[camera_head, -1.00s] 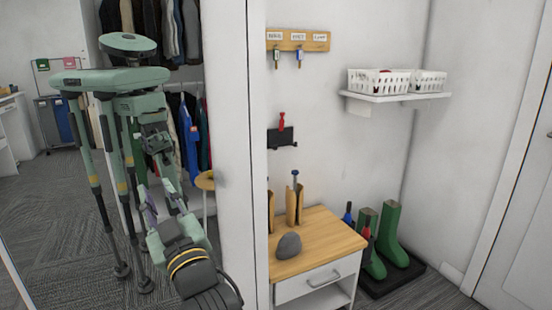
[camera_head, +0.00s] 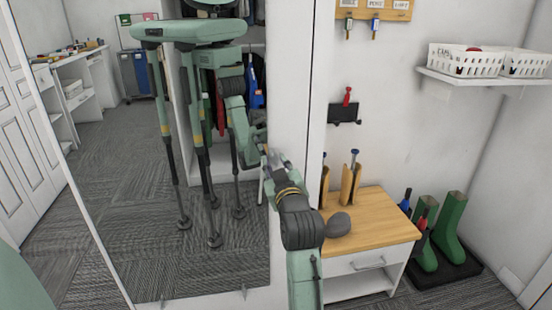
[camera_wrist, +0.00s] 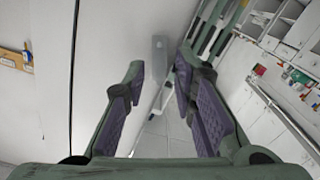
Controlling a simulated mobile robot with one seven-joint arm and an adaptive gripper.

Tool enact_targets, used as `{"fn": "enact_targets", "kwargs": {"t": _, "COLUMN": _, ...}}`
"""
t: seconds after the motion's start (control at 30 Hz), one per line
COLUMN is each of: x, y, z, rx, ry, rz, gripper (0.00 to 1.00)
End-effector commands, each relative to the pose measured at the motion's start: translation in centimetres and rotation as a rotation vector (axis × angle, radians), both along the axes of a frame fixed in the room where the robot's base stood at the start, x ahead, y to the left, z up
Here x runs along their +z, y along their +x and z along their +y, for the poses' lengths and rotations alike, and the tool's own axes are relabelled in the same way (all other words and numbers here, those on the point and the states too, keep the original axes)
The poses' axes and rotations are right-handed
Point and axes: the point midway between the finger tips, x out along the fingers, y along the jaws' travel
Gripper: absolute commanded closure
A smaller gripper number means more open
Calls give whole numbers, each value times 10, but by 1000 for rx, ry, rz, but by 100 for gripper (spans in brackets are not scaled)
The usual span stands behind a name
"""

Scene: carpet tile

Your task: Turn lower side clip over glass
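The glass is a tall mirror (camera_head: 115,235) filling the left of the head view, reflecting my body and the room. My gripper (camera_head: 268,155) is at the mirror's right edge, beside the white wall. In the wrist view my gripper (camera_wrist: 160,70) is open, with purple-padded fingers apart and nothing between them. A small grey plate with a dark slot, probably the side clip (camera_wrist: 159,46), shows beyond and between the fingertips, apart from them. Whether it overlaps the glass I cannot tell. In the head view my arm and gripper hide that spot.
Small tabs (camera_head: 244,293) show along the mirror's bottom edge. Right of the wall edge stands a wooden-topped cabinet (camera_head: 370,225) with a grey stone (camera_head: 338,225). Green boots (camera_head: 450,228) stand on a dark tray. A key rack (camera_head: 372,8) and basket shelf (camera_head: 480,82) hang above.

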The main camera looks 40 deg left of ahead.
Motion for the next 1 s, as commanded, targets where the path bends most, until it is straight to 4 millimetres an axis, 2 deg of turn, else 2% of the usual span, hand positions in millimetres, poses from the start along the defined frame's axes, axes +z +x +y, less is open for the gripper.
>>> {"fn": "enact_targets", "kwargs": {"t": 0.13, "x": 0, "y": 7, "z": 8, "rx": 0, "ry": -1, "rz": 1, "gripper": 75}}
{"fn": "enact_targets", "kwargs": {"t": 0.43, "x": 0, "y": 8, "z": 10, "rx": -1, "ry": 1, "rz": -1, "gripper": 75}}
{"fn": "enact_targets", "kwargs": {"t": 0.8, "x": 0, "y": 8, "z": 10, "rx": -1, "ry": 1, "rz": -1, "gripper": 100}}
{"fn": "enact_targets", "kwargs": {"t": 1.0, "x": 0, "y": 8, "z": 10, "rx": -1, "ry": 1, "rz": -1, "gripper": 100}}
